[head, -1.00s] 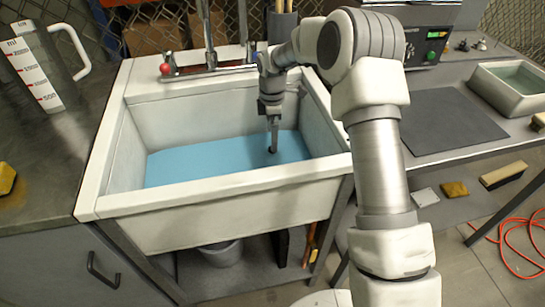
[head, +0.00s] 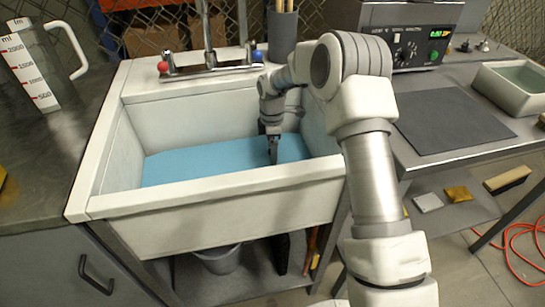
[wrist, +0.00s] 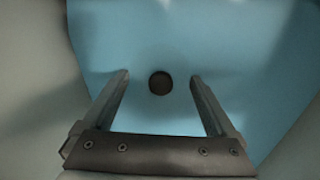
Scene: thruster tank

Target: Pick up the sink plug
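A dark round disc, which looks like the sink plug (wrist: 160,83), shows in the wrist view under blue water at the bottom of the sink. I cannot tell how deep it lies or whether it sits in a drain. My gripper (wrist: 160,80) is open, its two fingers apart on the left and right of the disc in that view, with nothing between them touching it. In the head view my gripper (head: 273,160) points down into the water at the right half of the sink (head: 215,187). The plug is not clearly visible there.
The sink's front rim and right wall stand close to my arm. A tap (head: 208,60) with red and blue knobs is at the back rim, with a dark holder (head: 282,35) beside it. A measuring jug (head: 30,65) stands left; a dark mat (head: 455,120) lies right.

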